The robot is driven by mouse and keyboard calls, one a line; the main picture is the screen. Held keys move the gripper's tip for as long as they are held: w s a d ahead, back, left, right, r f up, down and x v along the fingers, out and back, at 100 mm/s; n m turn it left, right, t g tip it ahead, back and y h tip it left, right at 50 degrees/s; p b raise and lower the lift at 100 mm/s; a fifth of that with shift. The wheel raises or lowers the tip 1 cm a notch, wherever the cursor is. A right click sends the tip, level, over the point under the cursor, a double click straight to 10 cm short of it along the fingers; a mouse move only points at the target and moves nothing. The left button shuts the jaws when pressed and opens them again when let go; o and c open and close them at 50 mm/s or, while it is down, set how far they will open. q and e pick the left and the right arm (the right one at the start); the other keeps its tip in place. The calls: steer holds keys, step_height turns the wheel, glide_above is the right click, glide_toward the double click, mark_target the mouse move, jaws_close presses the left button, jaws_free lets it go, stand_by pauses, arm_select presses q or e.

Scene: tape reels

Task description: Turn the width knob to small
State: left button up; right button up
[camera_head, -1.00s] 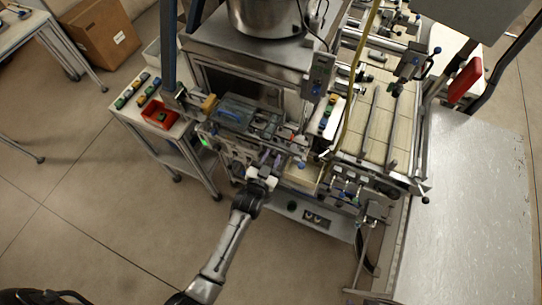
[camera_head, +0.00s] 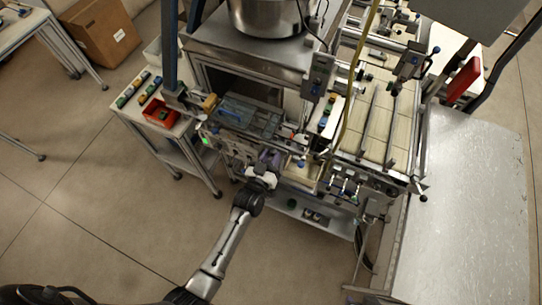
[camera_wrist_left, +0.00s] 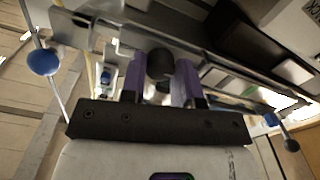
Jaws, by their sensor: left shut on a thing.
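A dark round knob (camera_wrist_left: 160,63) sits between the two purple fingers in the left wrist view. My left gripper (camera_wrist_left: 161,78) is shut on it, with a finger on either side. In the head view my left gripper (camera_head: 271,158) reaches the front of the machine (camera_head: 247,116), below its blue-grey top plate. The knob cannot be made out in the head view, and no width scale or pointer can be read. My right gripper is not in view.
A red bin (camera_head: 158,113) stands on a side table at the left of the machine. A tan conveyor (camera_head: 365,125) with rails lies at the right. A blue ball-ended lever (camera_wrist_left: 43,62) is near the gripper at the left in the wrist view. The floor in front is clear.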

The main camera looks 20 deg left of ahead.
arm_select(q)
steer(key=o, duration=0.9)
steer(key=shift+o, duration=0.2)
steer(key=s+b, duration=0.2)
steer(key=s, duration=1.1)
steer(key=shift+s+a, duration=0.15)
steer(key=shift+s, duration=0.25)
